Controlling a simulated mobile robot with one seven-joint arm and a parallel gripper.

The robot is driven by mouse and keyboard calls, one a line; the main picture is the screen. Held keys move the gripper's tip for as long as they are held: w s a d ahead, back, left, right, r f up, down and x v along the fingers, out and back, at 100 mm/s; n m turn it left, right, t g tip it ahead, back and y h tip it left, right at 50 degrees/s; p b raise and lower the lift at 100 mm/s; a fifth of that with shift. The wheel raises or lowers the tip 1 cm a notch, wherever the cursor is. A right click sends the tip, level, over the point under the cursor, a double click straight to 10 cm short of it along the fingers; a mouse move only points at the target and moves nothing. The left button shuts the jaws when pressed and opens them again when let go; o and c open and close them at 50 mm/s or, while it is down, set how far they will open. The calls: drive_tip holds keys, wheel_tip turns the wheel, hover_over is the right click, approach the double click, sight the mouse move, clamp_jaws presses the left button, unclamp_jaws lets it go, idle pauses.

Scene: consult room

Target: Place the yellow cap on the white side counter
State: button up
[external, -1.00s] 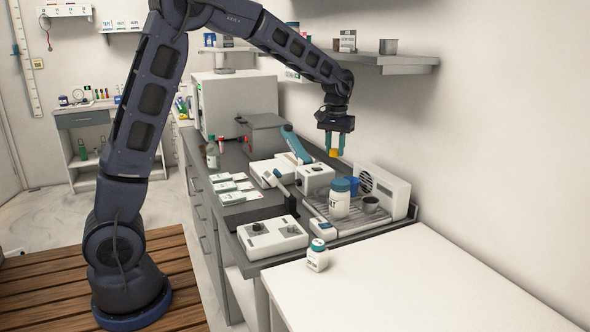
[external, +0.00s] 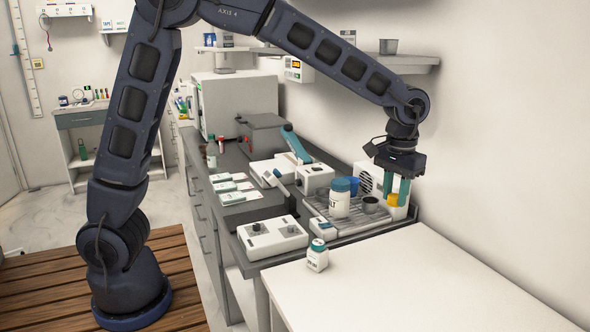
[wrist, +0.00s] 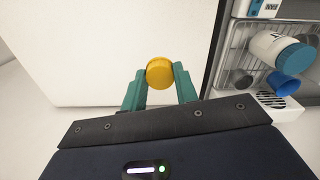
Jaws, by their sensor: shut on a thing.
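The yellow cap (external: 393,200) is held between the teal fingers of my gripper (external: 397,192), near the back right end of the dark counter in the external view. In the wrist view the round yellow cap (wrist: 160,73) sits between the two fingertips of my gripper (wrist: 160,80), with the white surface behind it. The white side counter (external: 430,280) fills the lower right of the external view. The same white counter (wrist: 90,50) fills much of the wrist view. The cap's height above the surfaces is hard to judge.
A small white bottle (external: 317,255) with a teal cap stands on the white counter's left corner. A metal rack (external: 350,224) holds a larger white jar (external: 340,203) and a small dark cup (external: 370,204). A shelf (external: 400,62) juts from the wall above. Most of the white counter is clear.

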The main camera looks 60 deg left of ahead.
sight(387, 278)
drive_tip(key=d+f, duration=0.1)
drive_tip(key=f, duration=1.2)
drive_tip(key=s+d+f, duration=0.1)
drive_tip(key=f, duration=0.6)
drive_tip(key=shift+d, duration=0.3)
drive_tip(key=shift+f, duration=0.15)
drive_tip(key=o, duration=0.9)
drive_tip(key=shift+o, duration=0.2)
